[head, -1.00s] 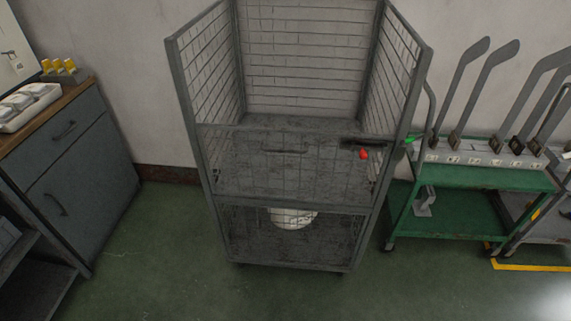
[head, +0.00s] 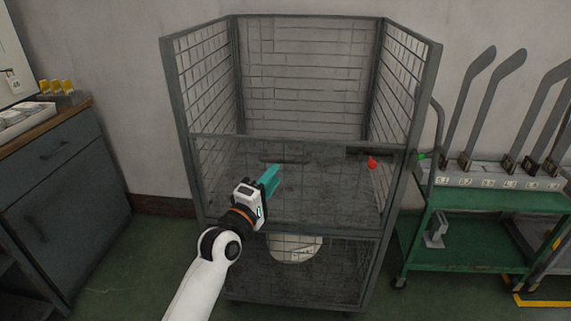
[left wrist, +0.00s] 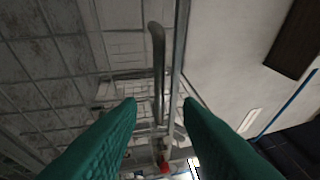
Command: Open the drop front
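The wire-mesh cage trolley stands ahead of me, its drop front (head: 320,205) upright across the middle of its front. A grey horizontal handle (head: 283,160) is on the panel's upper part; it also shows in the left wrist view (left wrist: 157,60), running between the fingers' directions. A dark latch bar with a red knob (head: 371,163) is at the panel's upper right. My left gripper (head: 271,178) has teal fingers, open and empty, just below the handle in the head view. In the left wrist view its fingertips (left wrist: 160,101) are apart with the handle ahead. My right gripper is not visible.
A white round object (head: 296,249) sits in the cage's lower compartment. A green cart (head: 480,255) with upright grey sock boards (head: 497,90) stands close on the right. A grey cabinet (head: 55,190) stands at the left, with open floor before the cage.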

